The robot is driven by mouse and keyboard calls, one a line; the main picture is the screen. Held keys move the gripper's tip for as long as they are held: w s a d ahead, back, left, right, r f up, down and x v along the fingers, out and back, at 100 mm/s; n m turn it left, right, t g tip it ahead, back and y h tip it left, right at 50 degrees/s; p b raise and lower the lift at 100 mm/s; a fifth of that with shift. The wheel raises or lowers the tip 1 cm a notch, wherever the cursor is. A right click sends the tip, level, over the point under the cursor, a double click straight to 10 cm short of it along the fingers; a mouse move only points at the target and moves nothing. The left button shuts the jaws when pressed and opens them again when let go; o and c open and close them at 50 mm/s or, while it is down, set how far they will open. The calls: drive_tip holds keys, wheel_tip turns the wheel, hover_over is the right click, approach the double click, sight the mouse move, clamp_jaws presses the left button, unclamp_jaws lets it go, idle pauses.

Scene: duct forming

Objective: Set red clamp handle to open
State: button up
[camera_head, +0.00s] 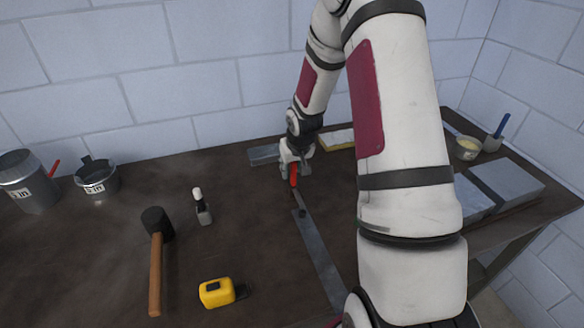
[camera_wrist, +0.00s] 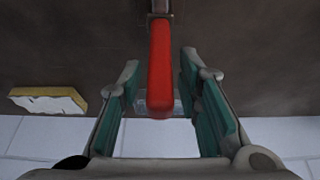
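The red clamp handle (camera_head: 294,175) stands up from the dark table near the far end of a flat metal strip (camera_head: 317,247). In the wrist view the red handle (camera_wrist: 160,65) lies between my two fingers, with a visible gap on each side. My gripper (camera_head: 293,163) is at the handle in the head view. In the wrist view my gripper (camera_wrist: 161,85) is open, its green pads apart from the handle. The clamp's base is mostly hidden, and I cannot tell how far the handle is turned.
A mallet (camera_head: 156,255), a yellow tape measure (camera_head: 217,292) and a small bottle (camera_head: 202,207) lie left of the strip. Metal pots (camera_head: 97,178) stand at far left. A yellow-edged sponge-like block (camera_head: 337,140) lies behind. Grey boxes (camera_head: 507,185) are at right.

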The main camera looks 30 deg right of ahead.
clamp_jaws()
